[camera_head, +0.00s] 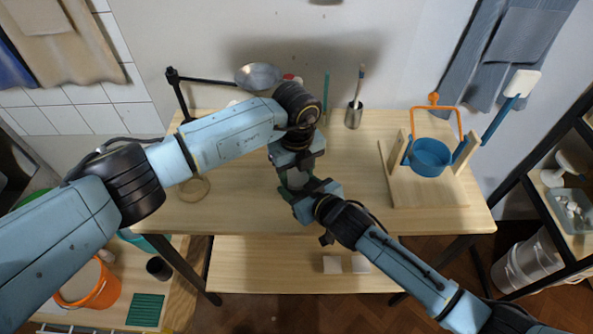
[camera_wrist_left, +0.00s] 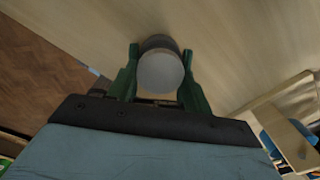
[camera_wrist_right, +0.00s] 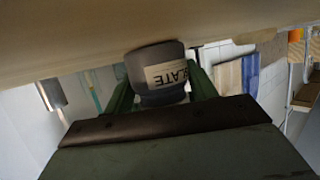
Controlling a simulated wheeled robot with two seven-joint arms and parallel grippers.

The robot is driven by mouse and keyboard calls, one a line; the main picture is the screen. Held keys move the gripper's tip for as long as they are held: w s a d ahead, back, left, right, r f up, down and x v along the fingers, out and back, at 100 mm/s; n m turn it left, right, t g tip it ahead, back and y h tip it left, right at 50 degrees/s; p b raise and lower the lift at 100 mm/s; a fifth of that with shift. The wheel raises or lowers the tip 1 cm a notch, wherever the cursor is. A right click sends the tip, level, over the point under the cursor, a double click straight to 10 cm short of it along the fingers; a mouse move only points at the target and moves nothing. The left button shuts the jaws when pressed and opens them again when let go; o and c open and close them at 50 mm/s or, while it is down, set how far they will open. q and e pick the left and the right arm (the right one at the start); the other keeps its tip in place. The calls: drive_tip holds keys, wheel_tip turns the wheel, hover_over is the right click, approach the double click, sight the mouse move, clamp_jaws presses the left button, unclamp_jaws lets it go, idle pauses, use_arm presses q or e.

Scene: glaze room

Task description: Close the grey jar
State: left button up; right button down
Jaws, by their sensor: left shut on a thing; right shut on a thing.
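The grey jar (camera_wrist_right: 156,62) is dark grey with a cream label, and looks upside down in the right wrist view, where the tabletop is at the top. My right gripper (camera_wrist_right: 160,86) is shut around its side. In the left wrist view a round pale grey top, seemingly the lid (camera_wrist_left: 160,72), faces the camera between the green fingers of my left gripper (camera_wrist_left: 160,55), which is shut on it. A darker band shows behind it. In the head view my left gripper (camera_head: 287,182) and right gripper (camera_head: 306,190) meet, mostly hiding the jar. I cannot tell whether the lid is fully seated.
The wooden table (camera_head: 350,215) is clear around the grippers. A blue pot (camera_head: 429,158) on a wooden stand is at the right. A metal cup with a brush (camera_head: 354,117) stands at the back.

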sight(296, 176)
use_arm(q)
drive_tip(key=o, duration=1.1)
drive_tip(key=shift+r, duration=2.3)
